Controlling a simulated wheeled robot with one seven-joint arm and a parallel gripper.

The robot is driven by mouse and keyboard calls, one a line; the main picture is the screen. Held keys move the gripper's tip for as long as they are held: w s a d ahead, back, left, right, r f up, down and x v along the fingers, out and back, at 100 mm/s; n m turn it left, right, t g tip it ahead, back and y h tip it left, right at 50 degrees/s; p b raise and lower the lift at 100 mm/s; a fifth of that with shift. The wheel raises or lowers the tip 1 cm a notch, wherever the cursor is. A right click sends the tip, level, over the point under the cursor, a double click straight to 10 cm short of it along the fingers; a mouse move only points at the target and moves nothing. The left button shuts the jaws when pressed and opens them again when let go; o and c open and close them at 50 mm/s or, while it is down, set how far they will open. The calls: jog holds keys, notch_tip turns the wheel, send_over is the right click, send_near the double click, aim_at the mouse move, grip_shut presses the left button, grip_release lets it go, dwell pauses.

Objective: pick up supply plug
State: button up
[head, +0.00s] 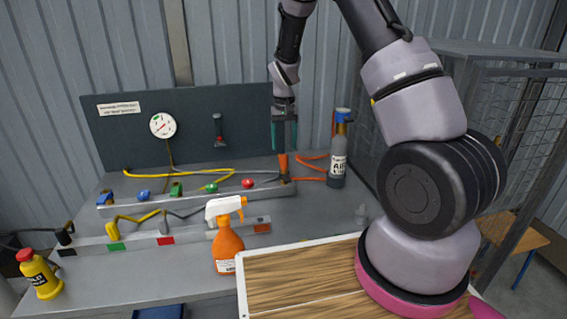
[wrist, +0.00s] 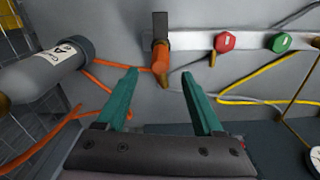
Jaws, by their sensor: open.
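An orange plug, which looks like the supply plug, stands at the right end of the rear rail (head: 205,197), below my gripper (head: 284,148) in the head view. In the wrist view the orange plug (wrist: 160,58) shows upright in front of a dark block (wrist: 160,22), with an orange hose running from it. My gripper (wrist: 160,74) has two teal fingers, spread apart and empty. The plug appears between the fingertips in the wrist view, but I cannot tell whether they reach down beside it. The fingers partly hide it in the head view.
A grey gas cylinder (head: 337,160) stands right of the plug, with orange hose between. Coloured fittings and a yellow hose (head: 200,172) lie left. A spray bottle (head: 228,245) stands in front, a yellow bottle (head: 40,278) front left. A dark panel with a gauge (head: 163,125) rises behind.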

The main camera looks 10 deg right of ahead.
aim_at(284, 155)
jog(key=shift+f, duration=2.75)
grip_shut()
